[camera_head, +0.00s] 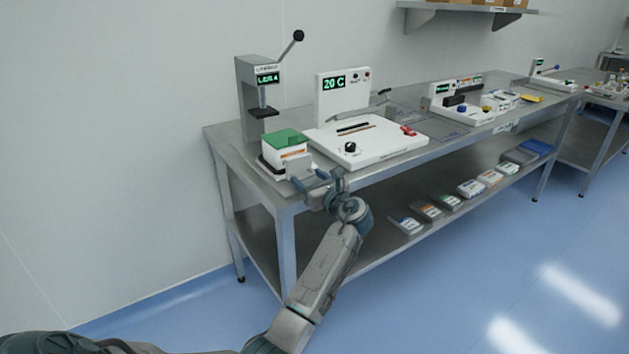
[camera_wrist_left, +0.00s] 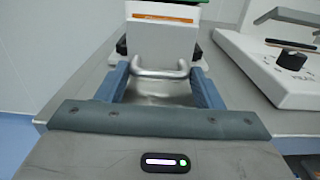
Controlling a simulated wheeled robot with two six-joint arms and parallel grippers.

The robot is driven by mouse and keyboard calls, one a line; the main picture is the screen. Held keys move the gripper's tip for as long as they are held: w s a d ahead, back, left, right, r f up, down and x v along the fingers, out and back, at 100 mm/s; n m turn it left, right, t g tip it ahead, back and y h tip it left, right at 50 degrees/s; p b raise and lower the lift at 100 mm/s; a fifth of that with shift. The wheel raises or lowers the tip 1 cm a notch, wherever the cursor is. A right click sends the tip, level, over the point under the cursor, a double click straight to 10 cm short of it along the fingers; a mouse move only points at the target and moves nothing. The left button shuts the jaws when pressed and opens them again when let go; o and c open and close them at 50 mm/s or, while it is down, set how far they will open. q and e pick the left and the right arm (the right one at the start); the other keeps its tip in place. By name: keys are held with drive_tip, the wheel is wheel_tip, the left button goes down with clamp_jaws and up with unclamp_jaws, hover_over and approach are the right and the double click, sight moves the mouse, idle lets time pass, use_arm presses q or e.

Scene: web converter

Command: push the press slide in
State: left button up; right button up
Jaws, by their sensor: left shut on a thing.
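The press (camera_head: 247,95) is a grey column with a green display and a black-knobbed lever, at the left end of the bench. Below and in front of it sits the press slide, carrying a white box with a green top (camera_head: 285,147) over a dark base. In the left wrist view a bent metal bar handle (camera_wrist_left: 160,73) sticks out from the front of the white block. My left gripper (camera_head: 311,184) is at the bench's front edge, its blue-grey fingers on either side of this handle and shut on it. My right gripper is in neither view.
A white machine (camera_head: 375,146) with a "20 C" display stands just right of the slide. The metal bench (camera_head: 232,150) runs along the wall with more devices farther right. Several small boxes lie on its lower shelf. The blue floor in front is clear.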

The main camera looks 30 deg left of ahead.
use_arm(q)
drive_tip(key=shift+w+a, duration=0.1)
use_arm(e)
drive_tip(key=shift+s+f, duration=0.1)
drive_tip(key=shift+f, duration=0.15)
use_arm(q)
drive_tip(key=o, duration=1.1)
drive_tip(key=shift+c, duration=0.2)
drive_tip(key=shift+w, duration=0.1)
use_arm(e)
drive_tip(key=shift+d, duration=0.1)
use_arm(q)
drive_tip(key=b+v, duration=0.1)
drive_tip(key=v, duration=1)
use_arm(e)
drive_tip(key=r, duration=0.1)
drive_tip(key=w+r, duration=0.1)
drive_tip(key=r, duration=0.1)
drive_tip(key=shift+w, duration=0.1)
